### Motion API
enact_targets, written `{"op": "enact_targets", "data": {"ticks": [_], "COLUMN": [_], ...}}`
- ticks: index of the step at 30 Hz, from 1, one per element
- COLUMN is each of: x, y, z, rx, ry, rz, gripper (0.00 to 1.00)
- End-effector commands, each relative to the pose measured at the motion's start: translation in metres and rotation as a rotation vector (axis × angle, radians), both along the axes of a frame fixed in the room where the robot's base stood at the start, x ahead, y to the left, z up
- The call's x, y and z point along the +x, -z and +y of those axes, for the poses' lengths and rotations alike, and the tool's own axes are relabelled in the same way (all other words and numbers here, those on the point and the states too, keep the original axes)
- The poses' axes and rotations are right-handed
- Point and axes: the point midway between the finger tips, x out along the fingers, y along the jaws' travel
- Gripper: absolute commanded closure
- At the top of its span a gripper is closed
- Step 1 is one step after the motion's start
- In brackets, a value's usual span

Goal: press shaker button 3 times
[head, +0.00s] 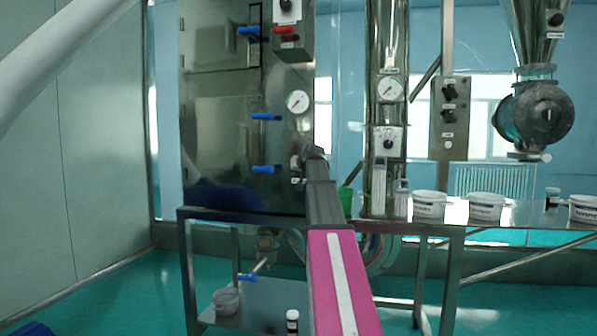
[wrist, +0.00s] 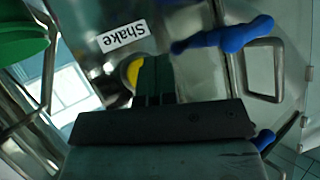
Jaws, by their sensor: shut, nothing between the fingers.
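The shaker button (wrist: 131,73) is a yellow disc in a grey ring, beside an upside-down white "Shake" label (wrist: 123,37) in the wrist view. My gripper (wrist: 155,82) is shut and empty, with its fingertips right at the button and hiding part of it. I cannot tell whether the fingertips touch it or whether it is pushed in. In the head view my gripper (head: 314,154) is at the lower right of the steel cabinet (head: 225,130), beside the small button housing (head: 296,162).
Blue handles (head: 265,169) stick out of the cabinet near my gripper; one blue handle (wrist: 222,36) is close in the wrist view. A steel table (head: 440,230) with white tubs (head: 430,203) stands to the right. A green container (head: 346,199) is just right of my arm.

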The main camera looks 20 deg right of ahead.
Motion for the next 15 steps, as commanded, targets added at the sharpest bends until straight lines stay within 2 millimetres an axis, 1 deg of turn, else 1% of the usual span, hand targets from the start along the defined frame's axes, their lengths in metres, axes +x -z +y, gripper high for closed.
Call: {"op": "enact_targets", "data": {"ticks": [1,8,15], "x": [-0.006,-0.021,-0.023], "y": [0.001,0.001,0.0], "z": [0.003,0.013,0.015], "rx": [-0.001,-0.001,0.0], "ry": [0.0,0.0,0.001], "rz": [0.0,0.0,0.0], "gripper": [1.0,1.0,1.0]}}
